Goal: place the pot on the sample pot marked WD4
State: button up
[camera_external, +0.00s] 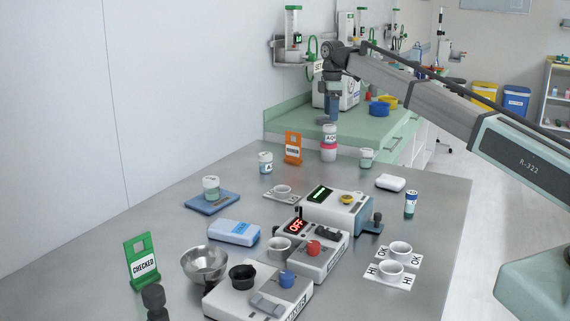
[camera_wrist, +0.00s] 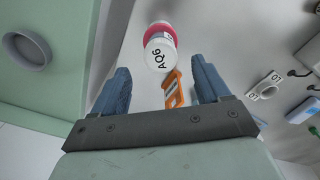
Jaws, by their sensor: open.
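My gripper (camera_external: 333,112) is open, pointing down above the far end of the steel table; in the wrist view (camera_wrist: 161,72) nothing is between its blue fingers. A white pot marked AQ6 (camera_external: 329,131) stands upright, apparently on a pink pot (camera_external: 328,152), just below my gripper. The AQ6 pot (camera_wrist: 160,52) shows just beyond the fingertips in the wrist view, with the pink pot (camera_wrist: 158,29) behind it. Other pots are a labelled one (camera_external: 265,161), one on a blue mat (camera_external: 211,186) and one at the right (camera_external: 366,158). I cannot read WD4 on any pot.
An orange sign (camera_external: 293,147) stands left of the stacked pots. Instruments (camera_external: 335,210), a blue box (camera_external: 234,232), a metal bowl (camera_external: 205,263) and a green CHECKED sign (camera_external: 142,262) occupy the table. A green counter (camera_external: 290,123) lies behind.

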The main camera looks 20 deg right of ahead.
aim_at(331, 125)
jog(key=shift+r, duration=2.05)
